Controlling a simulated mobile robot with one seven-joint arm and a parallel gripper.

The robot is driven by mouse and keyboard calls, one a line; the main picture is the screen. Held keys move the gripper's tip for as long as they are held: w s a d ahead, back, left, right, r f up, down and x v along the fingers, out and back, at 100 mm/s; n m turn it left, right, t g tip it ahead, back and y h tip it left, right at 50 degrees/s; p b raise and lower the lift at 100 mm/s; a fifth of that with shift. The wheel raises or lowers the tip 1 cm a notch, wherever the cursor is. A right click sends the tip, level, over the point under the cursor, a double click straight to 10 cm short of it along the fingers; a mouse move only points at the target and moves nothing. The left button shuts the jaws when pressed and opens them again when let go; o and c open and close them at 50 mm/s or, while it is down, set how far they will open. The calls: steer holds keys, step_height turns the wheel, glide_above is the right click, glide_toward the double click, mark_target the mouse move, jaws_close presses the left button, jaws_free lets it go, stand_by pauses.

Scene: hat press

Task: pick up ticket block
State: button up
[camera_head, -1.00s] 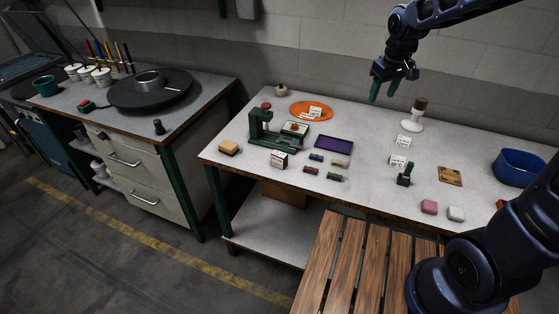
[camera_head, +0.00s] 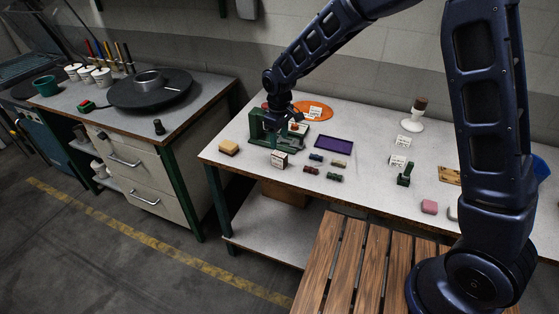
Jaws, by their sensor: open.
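A small white block with dark printing on its face, which looks like the ticket block (camera_head: 279,159), stands upright on the grey table in front of the green press. My gripper (camera_head: 285,130) points down just above and behind it in the picture. The gripper is open, and it appears apart from the block.
A tan sponge-like block (camera_head: 229,147) lies left of it and a purple tray (camera_head: 333,145) right. Small dark stamps (camera_head: 311,170) are close by on the right. An orange plate (camera_head: 325,114) sits behind. White cards (camera_head: 398,161) stand further right.

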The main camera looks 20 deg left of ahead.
mark_target(279, 154)
step_height(279, 154, down, 6)
steer(key=shift+r, duration=0.2)
steer(key=shift+w+f, duration=0.15)
steer(key=shift+f, duration=1.15)
steer(key=shift+w+f, duration=0.15)
steer(key=shift+f, duration=1.15)
steer(key=c, duration=1.1)
